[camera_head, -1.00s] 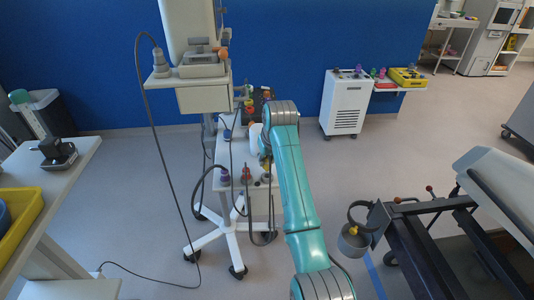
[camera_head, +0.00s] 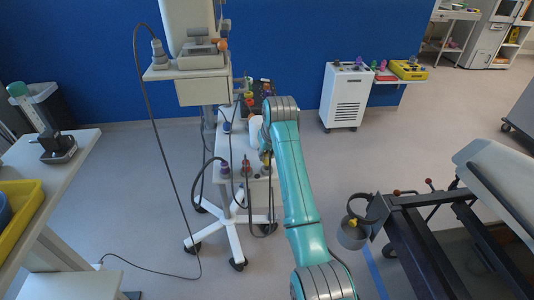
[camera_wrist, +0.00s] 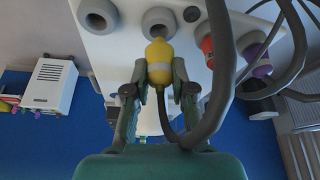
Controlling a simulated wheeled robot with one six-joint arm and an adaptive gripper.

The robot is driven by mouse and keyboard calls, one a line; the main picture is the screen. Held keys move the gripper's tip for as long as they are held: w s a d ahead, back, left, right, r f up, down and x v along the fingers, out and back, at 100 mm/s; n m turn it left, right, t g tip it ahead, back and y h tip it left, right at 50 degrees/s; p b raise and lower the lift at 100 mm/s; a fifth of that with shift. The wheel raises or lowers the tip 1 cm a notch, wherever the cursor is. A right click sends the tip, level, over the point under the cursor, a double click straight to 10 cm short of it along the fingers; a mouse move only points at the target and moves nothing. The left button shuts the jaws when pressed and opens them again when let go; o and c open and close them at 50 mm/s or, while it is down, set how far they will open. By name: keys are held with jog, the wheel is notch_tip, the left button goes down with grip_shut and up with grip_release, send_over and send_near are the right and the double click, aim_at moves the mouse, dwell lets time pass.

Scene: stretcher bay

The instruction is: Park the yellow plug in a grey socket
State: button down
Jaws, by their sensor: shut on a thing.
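My gripper (camera_wrist: 160,80) is shut on the yellow plug (camera_wrist: 158,58) in the wrist view, with one finger on each side of its body. The plug's front end points at a grey socket (camera_wrist: 158,20) on a pale panel and overlaps its lower rim in the picture. I cannot tell whether the tip is inside the socket. A second grey socket (camera_wrist: 98,14) to the left looks empty. A dark cable runs from the plug past my right finger.
A red plug (camera_wrist: 206,46) and a purple plug (camera_wrist: 258,62) sit to the right, with dark cables looping close by. In the head view, a white cabinet (camera_head: 343,98) stands by the blue wall and a stretcher (camera_head: 500,180) at the right. Floor between them is open.

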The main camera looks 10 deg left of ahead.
jog(key=shift+f, duration=1.3)
dwell(0.7)
jog(key=c, duration=0.9)
grip_release()
